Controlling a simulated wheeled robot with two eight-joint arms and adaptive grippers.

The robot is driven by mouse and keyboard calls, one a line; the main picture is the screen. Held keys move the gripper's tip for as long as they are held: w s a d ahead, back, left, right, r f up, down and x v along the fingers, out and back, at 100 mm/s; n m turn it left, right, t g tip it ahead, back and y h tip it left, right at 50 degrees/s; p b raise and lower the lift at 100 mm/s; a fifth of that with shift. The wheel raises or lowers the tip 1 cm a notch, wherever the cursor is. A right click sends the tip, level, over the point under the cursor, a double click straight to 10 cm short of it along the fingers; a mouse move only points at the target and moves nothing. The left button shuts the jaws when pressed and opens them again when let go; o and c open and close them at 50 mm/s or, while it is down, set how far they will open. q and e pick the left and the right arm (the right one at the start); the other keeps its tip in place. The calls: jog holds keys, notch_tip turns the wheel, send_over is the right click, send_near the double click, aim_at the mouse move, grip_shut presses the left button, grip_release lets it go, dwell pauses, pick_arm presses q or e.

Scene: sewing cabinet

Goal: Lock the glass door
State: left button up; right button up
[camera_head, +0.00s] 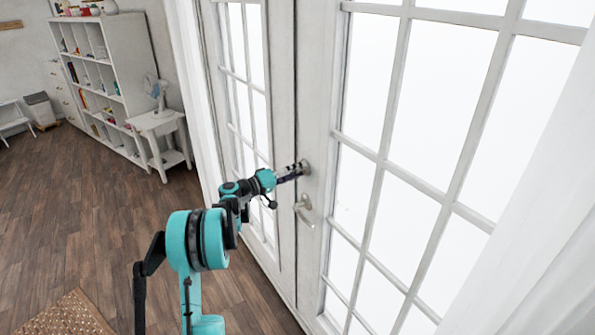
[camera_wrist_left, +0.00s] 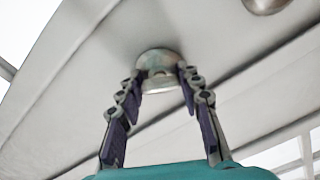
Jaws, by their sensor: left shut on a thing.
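The white glass door (camera_head: 315,90) has many panes and stands upright, its edge against the neighbouring door leaf; it looks closed. A round metal lock (camera_head: 305,168) sits on its stile above the lever handle (camera_head: 304,208). My left gripper (camera_head: 296,171) reaches the lock from the left, and its fingertips are at it. In the left wrist view, the two fingers of the gripper (camera_wrist_left: 159,76) close on either side of the round lock (camera_wrist_left: 158,60). Part of the handle (camera_wrist_left: 265,4) shows at the top edge. My right gripper is not in view.
A white curtain (camera_head: 530,270) hangs at the right, and another (camera_head: 190,80) hangs left of the doors. A small white table (camera_head: 155,122) with a fan (camera_head: 157,92) and a white shelf unit (camera_head: 125,60) stand at the back left. The wooden floor in front is mostly clear.

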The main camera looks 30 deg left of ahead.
pick_arm(q)
jog(key=n, duration=0.5)
dwell(0.6)
jog(key=o, duration=1.2)
jog(key=v, duration=1.2)
